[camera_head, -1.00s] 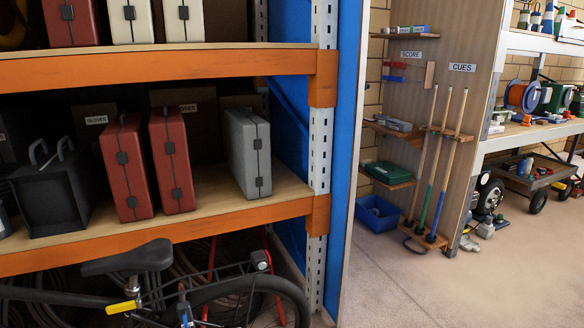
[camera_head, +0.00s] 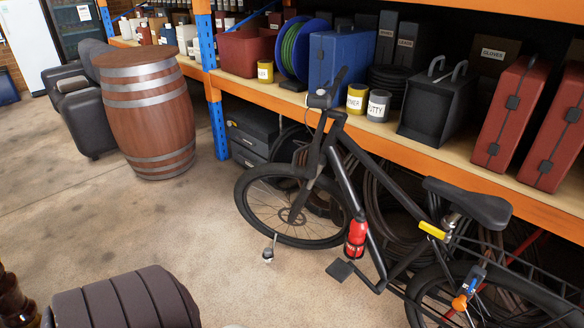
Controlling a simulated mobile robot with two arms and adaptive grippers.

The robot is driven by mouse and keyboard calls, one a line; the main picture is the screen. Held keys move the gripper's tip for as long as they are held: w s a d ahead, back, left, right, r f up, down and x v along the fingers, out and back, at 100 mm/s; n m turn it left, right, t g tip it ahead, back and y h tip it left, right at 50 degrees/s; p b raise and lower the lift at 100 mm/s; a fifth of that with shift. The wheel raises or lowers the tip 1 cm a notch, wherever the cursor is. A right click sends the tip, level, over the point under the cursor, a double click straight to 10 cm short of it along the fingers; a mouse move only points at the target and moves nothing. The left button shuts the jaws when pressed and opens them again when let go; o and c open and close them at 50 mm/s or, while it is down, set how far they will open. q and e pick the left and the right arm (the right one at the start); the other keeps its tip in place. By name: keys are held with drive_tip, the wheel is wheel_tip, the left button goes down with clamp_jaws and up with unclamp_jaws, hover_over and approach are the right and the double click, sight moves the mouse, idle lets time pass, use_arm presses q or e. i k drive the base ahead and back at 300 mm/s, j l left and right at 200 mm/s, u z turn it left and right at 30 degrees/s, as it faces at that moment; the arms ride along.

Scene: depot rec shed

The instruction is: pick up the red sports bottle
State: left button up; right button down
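The red sports bottle (camera_head: 356,236) is upright, slightly tilted, against the lower frame of a black bicycle (camera_head: 345,160). It appears to sit in a holder on the frame, though the holder itself is hard to make out. The bicycle stands in front of the orange-edged shelf. Neither of my grippers shows in the head view.
A wooden barrel (camera_head: 150,110) and a dark armchair (camera_head: 84,105) stand at the left. A dark ribbed seat (camera_head: 125,302) is at the lower left front. The shelf (camera_head: 410,157) holds cases, tins and boxes behind the bicycle. Bare floor (camera_head: 215,235) lies left of the bicycle.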

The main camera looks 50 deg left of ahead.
sight(359, 225)
drive_tip(key=u, duration=1.05)
